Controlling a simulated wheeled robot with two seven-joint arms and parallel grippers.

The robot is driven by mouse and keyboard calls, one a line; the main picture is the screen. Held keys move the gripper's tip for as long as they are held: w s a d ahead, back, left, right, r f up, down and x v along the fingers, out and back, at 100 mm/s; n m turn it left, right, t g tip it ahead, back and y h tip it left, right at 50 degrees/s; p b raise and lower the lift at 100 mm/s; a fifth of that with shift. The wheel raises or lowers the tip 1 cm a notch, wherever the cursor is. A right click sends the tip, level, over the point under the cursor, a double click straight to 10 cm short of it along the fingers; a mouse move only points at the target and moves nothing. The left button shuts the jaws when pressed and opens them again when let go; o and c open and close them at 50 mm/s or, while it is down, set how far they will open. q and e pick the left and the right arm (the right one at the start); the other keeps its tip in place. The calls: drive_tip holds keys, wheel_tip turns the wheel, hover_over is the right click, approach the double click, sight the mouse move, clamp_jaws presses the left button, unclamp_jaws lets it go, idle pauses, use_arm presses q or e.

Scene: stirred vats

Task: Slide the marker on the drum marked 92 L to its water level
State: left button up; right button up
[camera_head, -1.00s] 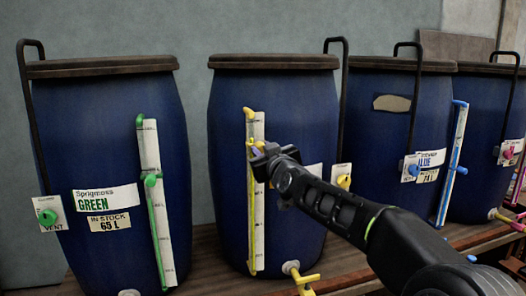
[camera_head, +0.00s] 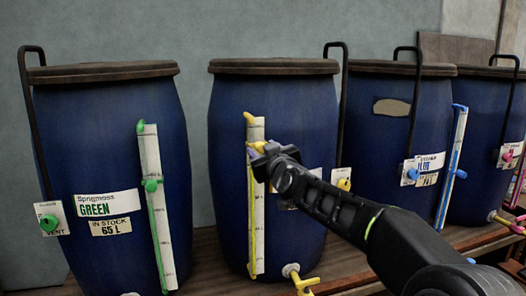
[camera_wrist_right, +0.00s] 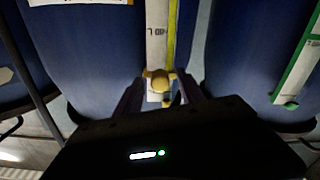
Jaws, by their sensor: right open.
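The drum with the yellow fittings (camera_head: 228,180) stands in the middle of the head view. My right arm covers most of its label, so I cannot read 92 L there. Its white gauge strip (camera_head: 257,225) has a yellow tube along it. The yellow marker (camera_head: 258,146) sits on the upper part of the strip, partly behind my right gripper (camera_head: 256,152). In the right wrist view the marker's rounded knob (camera_wrist_right: 159,80) lies between the two open fingers (camera_wrist_right: 160,93); contact is unclear. The water level cannot be made out. My left gripper is out of view.
A green-fitted drum marked 65 L (camera_head: 105,150) stands at left. A blue-fitted drum (camera_head: 385,140) and another with pink fittings (camera_head: 490,130) stand at right. A yellow tap (camera_head: 303,283) sticks out low in front. The drums stand on a wooden shelf (camera_head: 205,250).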

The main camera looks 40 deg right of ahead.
drive_tip(key=b+v, duration=0.2)
drive_tip(key=v, duration=0.5)
drive_tip(key=shift+s+a, duration=0.15)
drive_tip(key=shift+s, duration=0.2)
